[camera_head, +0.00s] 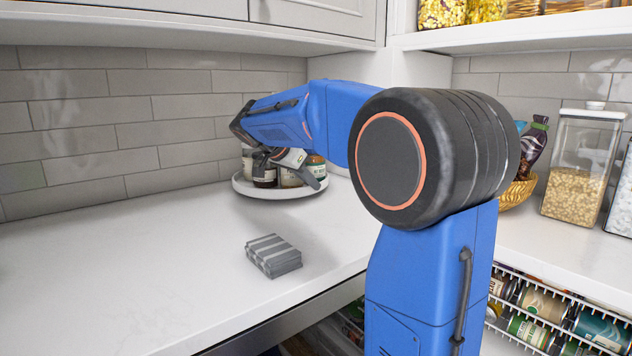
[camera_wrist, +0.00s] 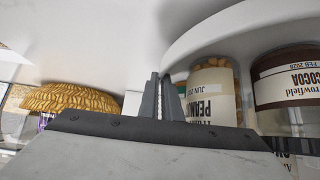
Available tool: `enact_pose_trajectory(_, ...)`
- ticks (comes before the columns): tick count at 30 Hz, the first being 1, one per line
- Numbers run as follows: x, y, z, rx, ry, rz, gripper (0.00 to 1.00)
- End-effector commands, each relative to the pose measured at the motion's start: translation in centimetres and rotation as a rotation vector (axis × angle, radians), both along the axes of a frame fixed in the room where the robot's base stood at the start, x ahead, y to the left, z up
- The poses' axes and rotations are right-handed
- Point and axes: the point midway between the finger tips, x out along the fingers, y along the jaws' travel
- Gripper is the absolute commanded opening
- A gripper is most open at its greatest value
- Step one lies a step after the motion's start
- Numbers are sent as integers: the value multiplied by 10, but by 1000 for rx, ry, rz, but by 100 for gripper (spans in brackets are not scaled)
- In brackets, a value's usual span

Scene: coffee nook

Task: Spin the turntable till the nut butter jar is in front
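The turntable (camera_head: 270,192) is a round white tray on the counter near the back corner, with several jars on it; its pale rim (camera_wrist: 220,34) also shows in the wrist view. There the picture is upside down: a jar of tan contents (camera_wrist: 212,88) has a label partly reading "PEAN", and a dark jar (camera_wrist: 285,80) reads "COCOA". I cannot tell for certain which jar is nut butter. My gripper (camera_head: 312,176) is at the turntable's near right side. In the wrist view its fingers (camera_wrist: 160,90) are close together beside the rim; contact is unclear.
A folded striped grey cloth (camera_head: 273,256) lies on the counter in front. A woven gold bowl (camera_head: 517,191) and a clear canister (camera_head: 582,165) stand at right. Wire racks of cans (camera_head: 550,312) sit below. Upper cabinets overhang the back; the left counter is clear.

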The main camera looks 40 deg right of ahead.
Motion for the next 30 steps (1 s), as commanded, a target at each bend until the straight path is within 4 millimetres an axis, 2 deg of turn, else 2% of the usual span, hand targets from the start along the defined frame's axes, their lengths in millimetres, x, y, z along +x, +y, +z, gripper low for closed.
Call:
enact_pose_trajectory(15, 1, 39, -2, 2, 6, -247, 0)
enact_pose_trajectory(30, 5, 58, -2, 2, 7, -375, 0)
